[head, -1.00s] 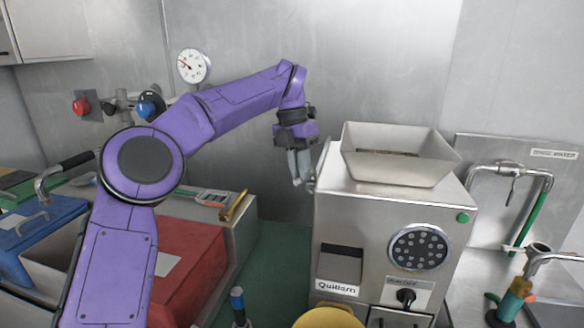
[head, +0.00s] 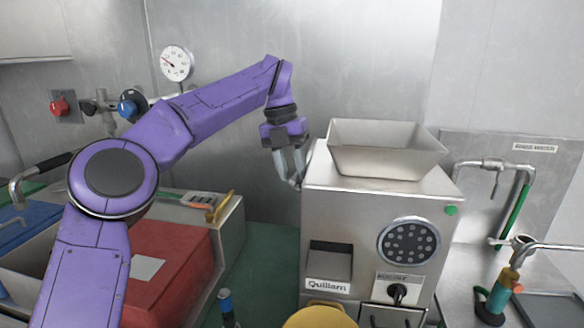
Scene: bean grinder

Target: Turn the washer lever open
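At the right, a metal wall panel (head: 462,150) carries a bent steel pipe (head: 525,170) with a small lever-like fitting (head: 496,184) hanging from it. A label (head: 535,148) sits above, its words too small to read surely. A second steel tap with a long handle (head: 560,245) stands lower right. I cannot tell which part is the washer lever. My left gripper (head: 296,184) points down beside the upper left edge of the grinder (head: 350,215), far left of the panel. Its fingers are close together and whether they are open is unclear. My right gripper is out of view.
The grinder with its hopper (head: 385,165) stands between my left gripper and the panel. A teal and orange tool (head: 498,290) stands in front of the panel. A red box (head: 165,270), a yellow bowl (head: 320,317) and a wall gauge (head: 176,63) are to the left and front.

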